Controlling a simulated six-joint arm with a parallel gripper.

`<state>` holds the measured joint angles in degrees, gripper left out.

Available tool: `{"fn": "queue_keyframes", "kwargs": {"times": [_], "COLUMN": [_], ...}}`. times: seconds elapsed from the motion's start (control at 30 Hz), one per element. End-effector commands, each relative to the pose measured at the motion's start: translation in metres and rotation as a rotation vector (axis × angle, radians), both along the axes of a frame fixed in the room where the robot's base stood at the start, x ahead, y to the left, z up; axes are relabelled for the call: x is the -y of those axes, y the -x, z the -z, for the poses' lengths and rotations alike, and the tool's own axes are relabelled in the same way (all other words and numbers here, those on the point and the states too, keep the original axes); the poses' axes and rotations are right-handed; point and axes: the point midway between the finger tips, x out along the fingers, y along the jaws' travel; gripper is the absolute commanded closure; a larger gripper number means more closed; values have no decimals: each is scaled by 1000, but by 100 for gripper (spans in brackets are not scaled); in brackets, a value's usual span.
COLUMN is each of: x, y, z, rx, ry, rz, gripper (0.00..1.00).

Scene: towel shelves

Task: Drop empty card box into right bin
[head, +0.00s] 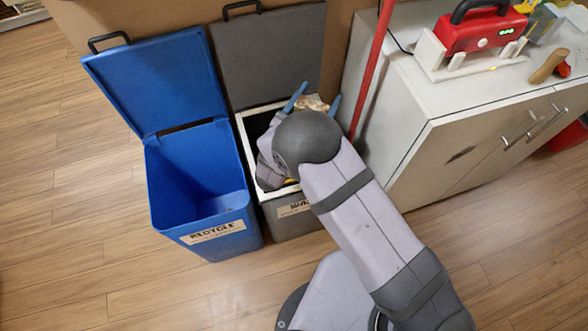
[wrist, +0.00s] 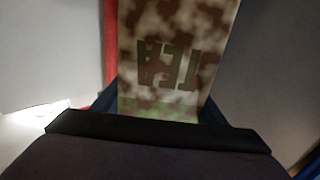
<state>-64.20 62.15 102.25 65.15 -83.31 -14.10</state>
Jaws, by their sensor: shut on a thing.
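The right bin (head: 297,228) is grey, labelled "WA…", with its lid (head: 270,55) standing open behind it. My gripper (head: 319,92) is over the back right of this bin, with blue fingers pointing up towards the back in the head view. It is shut on the card box (head: 314,102), a mottled brown and cream box. In the wrist view the box (wrist: 178,50) shows upside-down "TEA" lettering and a green edge, between the dark fingers. My arm hides part of the bin's opening, and whether the box is empty cannot be seen.
An open blue bin (head: 205,215) labelled "RECYCLE" stands just left. A red pole (head: 371,65) leans right of the grey lid. A white cabinet (head: 420,160) is at right, with a red device (head: 482,30) on top. The wooden floor at left is clear.

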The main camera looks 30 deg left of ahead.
Motion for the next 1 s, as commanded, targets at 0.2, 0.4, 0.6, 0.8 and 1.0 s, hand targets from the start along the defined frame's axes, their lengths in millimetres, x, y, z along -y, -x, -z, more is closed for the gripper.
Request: {"fn": "queue_keyframes", "kwargs": {"times": [0.2, 0.4, 0.6, 0.8, 1.0], "x": [-30, -39, -40, -39, -39], "y": [8, 11, 11, 11, 11], "z": [21, 22, 23, 34, 53], "rx": [1, 1, 0, 0, 0], "ry": [-1, -1, 0, 1, 1], "rz": [-72, -94, -96, -95, -95], "gripper": [55, 55, 55, 55, 55]}}
